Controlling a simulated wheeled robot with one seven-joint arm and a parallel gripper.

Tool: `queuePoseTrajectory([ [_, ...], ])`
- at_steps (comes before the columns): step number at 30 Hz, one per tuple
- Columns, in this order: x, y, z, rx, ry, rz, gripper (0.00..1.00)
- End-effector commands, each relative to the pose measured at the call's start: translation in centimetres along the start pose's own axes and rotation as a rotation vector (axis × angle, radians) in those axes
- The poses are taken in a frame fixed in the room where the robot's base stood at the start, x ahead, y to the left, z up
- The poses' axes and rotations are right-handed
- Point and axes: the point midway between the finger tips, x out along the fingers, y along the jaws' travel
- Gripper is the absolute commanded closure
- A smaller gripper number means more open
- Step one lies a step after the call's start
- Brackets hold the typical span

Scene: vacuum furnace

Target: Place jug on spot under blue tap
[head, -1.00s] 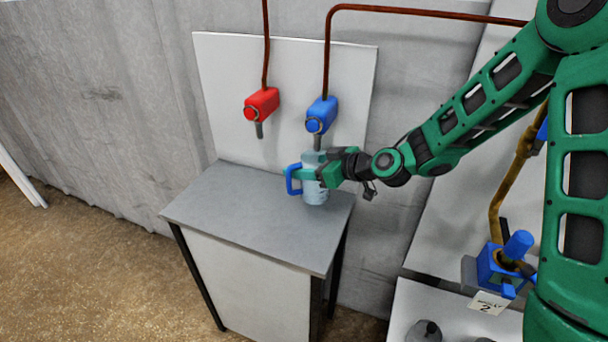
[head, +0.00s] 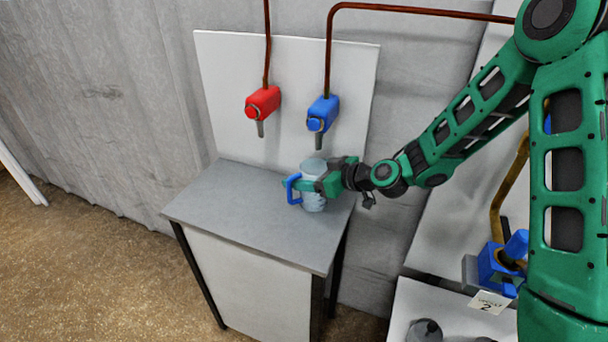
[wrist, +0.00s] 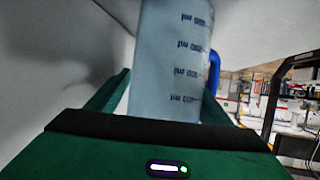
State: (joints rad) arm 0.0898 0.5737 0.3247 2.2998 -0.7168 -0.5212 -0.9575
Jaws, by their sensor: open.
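The jug (head: 313,201) is clear and bluish with a blue handle (head: 293,188) on its left side. It stands upright on the grey cabinet top (head: 240,205), below the blue tap (head: 322,114). My gripper (head: 300,184) is open, with its fingers around the jug's upper body. In the wrist view the jug (wrist: 172,62), with its volume marks, is between the two fingers, with a gap visible at the left finger. Part of the jug is hidden behind my fingers. The exact spot under the tap is not distinguishable.
A red tap (head: 262,103) is on the white wall panel (head: 226,75), left of the blue one. The left half of the cabinet top is clear. At the right, a blue valve (head: 497,265) with a brass pipe stands near a tag (head: 489,303).

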Motion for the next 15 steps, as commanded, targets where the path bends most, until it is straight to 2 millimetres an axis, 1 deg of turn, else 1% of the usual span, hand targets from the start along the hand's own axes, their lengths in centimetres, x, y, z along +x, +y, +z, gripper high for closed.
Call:
queuePoseTrajectory([
  [2, -0.1, 0.0, -0.1, -0.001, 0.0, 0.0, 0.27],
  [5, -0.8, 0.1, -0.1, 0.001, -0.001, 0.002, 0.27],
  [8, -2.3, 0.1, -0.2, 0.0, 0.0, 0.003, 0.27],
  [15, -7.1, 0.1, -0.1, 0.0, -0.001, 0.005, 0.27],
])
